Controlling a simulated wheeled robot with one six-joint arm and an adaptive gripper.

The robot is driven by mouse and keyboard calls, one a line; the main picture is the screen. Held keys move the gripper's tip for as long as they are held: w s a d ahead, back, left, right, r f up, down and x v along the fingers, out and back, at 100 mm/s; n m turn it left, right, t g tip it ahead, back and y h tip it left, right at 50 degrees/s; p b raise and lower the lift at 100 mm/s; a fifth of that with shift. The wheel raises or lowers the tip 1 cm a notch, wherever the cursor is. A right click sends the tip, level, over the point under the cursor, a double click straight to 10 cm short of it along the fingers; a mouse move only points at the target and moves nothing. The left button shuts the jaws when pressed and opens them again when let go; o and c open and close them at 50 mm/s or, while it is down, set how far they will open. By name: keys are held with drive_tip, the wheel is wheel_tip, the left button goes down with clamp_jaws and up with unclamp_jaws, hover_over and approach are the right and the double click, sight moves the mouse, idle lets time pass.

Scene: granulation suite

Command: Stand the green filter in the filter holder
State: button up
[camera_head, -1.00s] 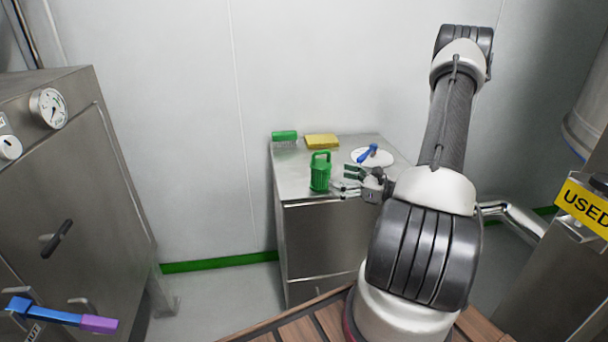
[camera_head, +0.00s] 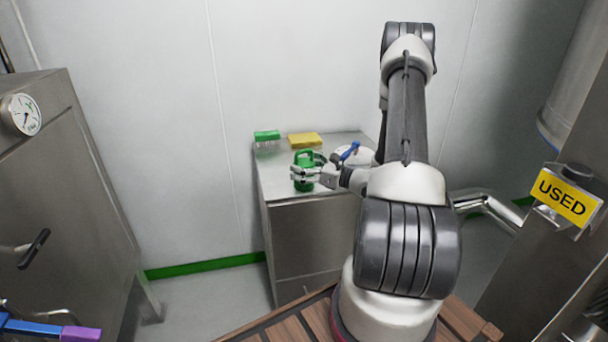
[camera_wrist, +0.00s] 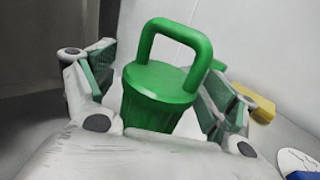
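The green filter (camera_head: 305,157) stands upright on the steel cabinet top, near its front left. It is a ribbed green cylinder with a loop handle, and it fills the middle of the wrist view (camera_wrist: 158,95). My gripper (camera_head: 298,178) reaches in from the right with its fingers on either side of the filter. In the wrist view the gripper (camera_wrist: 160,85) is open, with a gap showing at the left finger; contact on the right is unclear. The filter's lower part is hidden by my gripper. I cannot identify the filter holder in these frames.
A green-backed brush (camera_head: 267,136) and a yellow sponge (camera_head: 305,140) lie at the back of the cabinet (camera_head: 315,235). A blue-handled tool (camera_head: 349,151) rests on a white round dish (camera_head: 363,158). A post with a USED sign (camera_head: 565,198) stands at right.

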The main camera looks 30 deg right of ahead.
drive_tip(key=c, duration=1)
drive_tip(key=shift+c, duration=0.2)
